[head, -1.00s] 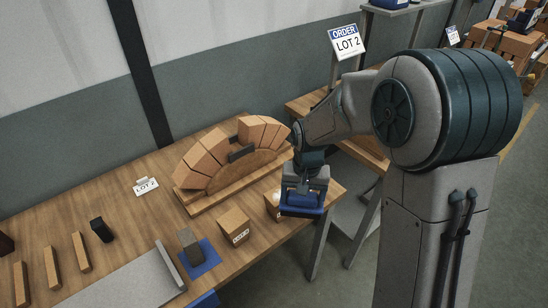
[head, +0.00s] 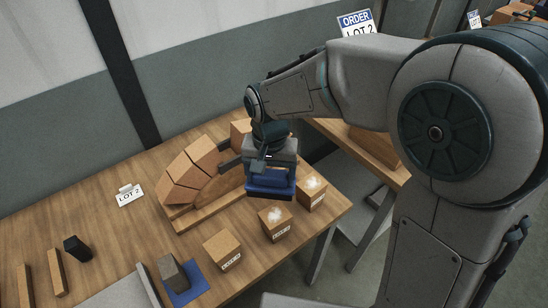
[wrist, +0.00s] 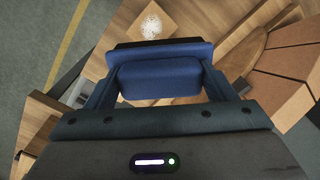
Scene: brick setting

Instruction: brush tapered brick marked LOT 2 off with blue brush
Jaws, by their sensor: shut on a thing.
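My gripper (head: 270,168) is shut on the blue brush (head: 268,186), which also fills the middle of the wrist view (wrist: 160,78). The brush is held level above the table, by the tapered bricks. The middle brick (head: 276,231) has a white dusty patch on top and a label on its front. The right brick (head: 313,199) also has a white patch. The left brick (head: 222,255) has a label and a clean top. The brick labels are too small to read surely. A dusted brick shows just past the brush in the wrist view (wrist: 170,18).
A LOT 2 card (head: 129,196) lies at left, and an ORDER LOT 2 sign (head: 357,24) stands behind. A grey block (head: 172,272) sits on a blue pad (head: 192,287). The table's front edge is close to the bricks.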

